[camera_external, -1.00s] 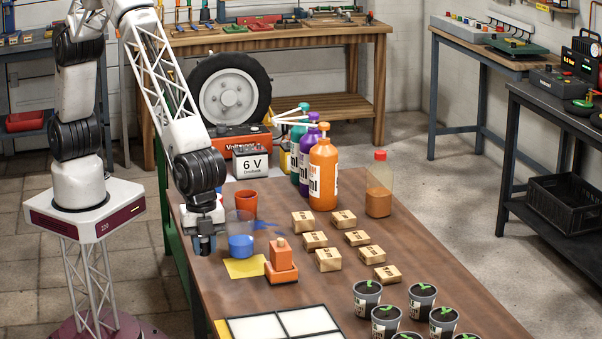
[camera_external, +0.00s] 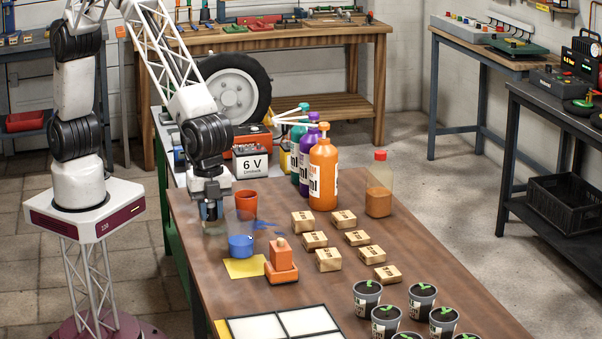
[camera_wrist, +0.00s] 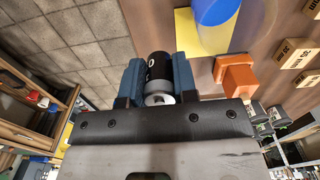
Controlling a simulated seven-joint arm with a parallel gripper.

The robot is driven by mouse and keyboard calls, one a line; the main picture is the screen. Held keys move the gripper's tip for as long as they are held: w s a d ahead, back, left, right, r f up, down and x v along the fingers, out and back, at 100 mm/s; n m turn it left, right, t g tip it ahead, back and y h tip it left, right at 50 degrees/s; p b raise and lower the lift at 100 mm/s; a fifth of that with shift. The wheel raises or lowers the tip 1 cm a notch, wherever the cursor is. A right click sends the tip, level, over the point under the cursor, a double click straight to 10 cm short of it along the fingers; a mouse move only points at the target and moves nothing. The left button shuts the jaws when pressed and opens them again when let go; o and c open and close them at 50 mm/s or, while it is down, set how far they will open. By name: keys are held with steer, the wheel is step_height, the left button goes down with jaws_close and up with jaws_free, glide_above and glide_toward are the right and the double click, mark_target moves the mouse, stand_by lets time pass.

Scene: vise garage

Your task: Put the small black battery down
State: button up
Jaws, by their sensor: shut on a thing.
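The small black battery (camera_wrist: 158,70) is held between the two blue fingers of my gripper (camera_wrist: 157,80) in the wrist view. It is a black cylinder with a pale marking and a light metal end facing the camera. In the external view my gripper (camera_external: 212,213) is over the left edge area of the brown table (camera_external: 350,270), left of the orange cup and the clear beaker. The fingers mostly hide the battery there. I cannot tell whether the battery touches the table.
A clear beaker with blue contents (camera_external: 240,244) and an orange cup (camera_external: 246,203) stand close to the right. A yellow sheet (camera_external: 243,268) and an orange block-shaped object (camera_external: 281,264) are nearer the front. A "6 V" battery (camera_external: 250,163) stands behind, on a pale surface.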

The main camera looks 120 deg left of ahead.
steer(key=s+a+n, duration=0.1)
steer(key=s+a, duration=0.9)
steer(key=a, duration=0.4)
steer(key=s+a, duration=0.9)
steer(key=a, duration=0.4)
steer(key=s+a+f, duration=0.1)
steer(key=s+a, duration=0.6)
steer(key=s, duration=0.5)
steer(key=shift+w+d+f, duration=0.1)
steer(key=shift+w+f, duration=0.05)
steer(key=shift+f, duration=1)
steer(key=shift+w+d+f, duration=0.1)
steer(key=shift+f, duration=1.05)
steer(key=w+a, duration=0.1)
steer(key=w, duration=0.4)
steer(key=w+f, duration=0.1)
steer(key=w, duration=0.4)
steer(key=w+a, duration=0.1)
steer(key=w, duration=0.5)
steer(key=shift+a+f, duration=0.25)
steer(key=shift+a, duration=0.05)
steer(key=shift+s+f, duration=0.1)
steer(key=shift+f, duration=0.05)
steer(key=shift+f, duration=1.6)
steer(key=shift+f, duration=0.1)
